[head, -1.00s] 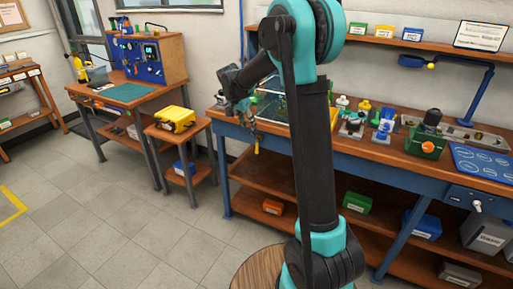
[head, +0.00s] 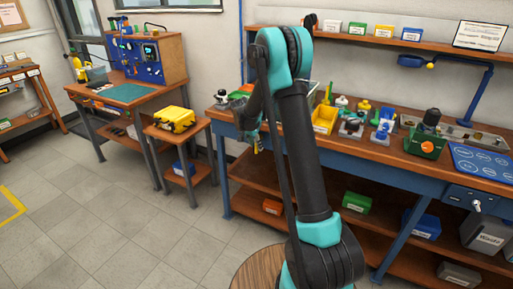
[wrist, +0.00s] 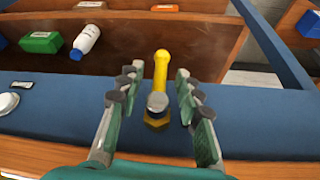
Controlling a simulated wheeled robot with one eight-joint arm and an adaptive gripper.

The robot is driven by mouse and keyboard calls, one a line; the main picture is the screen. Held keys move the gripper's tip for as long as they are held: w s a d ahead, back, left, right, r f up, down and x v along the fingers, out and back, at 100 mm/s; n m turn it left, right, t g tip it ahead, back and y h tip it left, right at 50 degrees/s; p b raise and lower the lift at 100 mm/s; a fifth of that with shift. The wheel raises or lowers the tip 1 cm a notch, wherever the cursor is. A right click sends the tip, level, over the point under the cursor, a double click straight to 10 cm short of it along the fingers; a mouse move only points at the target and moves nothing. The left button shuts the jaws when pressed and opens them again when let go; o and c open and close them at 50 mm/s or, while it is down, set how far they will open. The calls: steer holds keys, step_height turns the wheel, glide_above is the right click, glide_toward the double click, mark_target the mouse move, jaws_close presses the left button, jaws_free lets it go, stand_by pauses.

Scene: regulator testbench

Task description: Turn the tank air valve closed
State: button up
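The valve's yellow lever (wrist: 160,72) shows in the middle of the wrist view, on the bench's blue front rail. It has a grey round cap and a brass hex base, and points straight away from the base, toward the lower shelf. My gripper (wrist: 160,82) is open, with one finger on each side of the lever and a visible gap on both sides. In the head view my gripper (head: 248,122) is at the bench's left front edge, partly hidden by my arm. A small yellow bit of the lever (head: 257,147) shows just below it.
The blue rail (wrist: 265,108) and wooden bench top run beside the valve. A green box (wrist: 42,42) and white bottle (wrist: 86,40) are on the lower shelf. In the head view, a yellow case (head: 175,119) sits on a small table to the left.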

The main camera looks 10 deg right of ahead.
steer(key=shift+x, duration=0.9)
jaws_close()
